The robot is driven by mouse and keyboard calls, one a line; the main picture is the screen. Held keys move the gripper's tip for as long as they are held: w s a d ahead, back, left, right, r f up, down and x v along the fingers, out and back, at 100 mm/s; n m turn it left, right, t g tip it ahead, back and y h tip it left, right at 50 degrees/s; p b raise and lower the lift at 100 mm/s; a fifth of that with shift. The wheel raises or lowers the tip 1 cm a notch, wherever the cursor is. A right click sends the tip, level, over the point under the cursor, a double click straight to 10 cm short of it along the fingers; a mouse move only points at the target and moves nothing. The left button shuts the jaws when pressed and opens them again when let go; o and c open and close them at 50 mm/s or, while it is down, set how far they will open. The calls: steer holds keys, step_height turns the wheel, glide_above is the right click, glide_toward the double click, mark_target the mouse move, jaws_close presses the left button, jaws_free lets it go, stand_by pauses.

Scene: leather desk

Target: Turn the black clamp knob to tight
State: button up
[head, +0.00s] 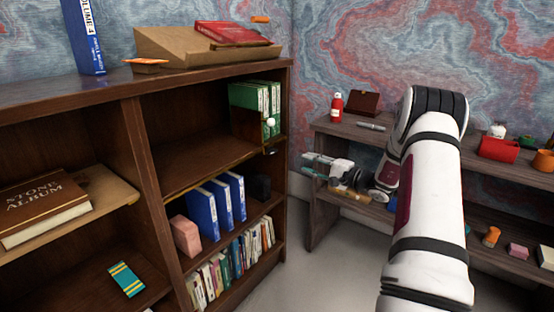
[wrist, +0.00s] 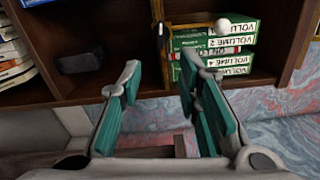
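A small black piece (head: 271,151), which looks like the clamp knob, sits at the front right end of the bookcase's middle shelf, below a white ball (head: 270,122). It is too small to tell its turn. My gripper (head: 313,165) is right of the bookcase, apart from the knob, pointing left. In the wrist view my gripper (wrist: 160,78) is open, its teal-padded fingers wide apart with nothing between them.
The bookcase (head: 125,70) holds green volumes (head: 248,95), blue binders (head: 202,212) and a black block (head: 260,187). A low wooden shelf unit (head: 325,127) stands at right behind my arm, with a red bottle (head: 337,108) on top. Open floor (head: 320,270) lies between them.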

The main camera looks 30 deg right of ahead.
mark_target(274, 152)
steer(key=b+x, duration=0.2)
steer(key=x, duration=1.1)
steer(key=shift+w+a+b, duration=0.1)
steer(key=shift+w+b, duration=0.2)
steer(key=shift+b, duration=0.1)
jaws_close()
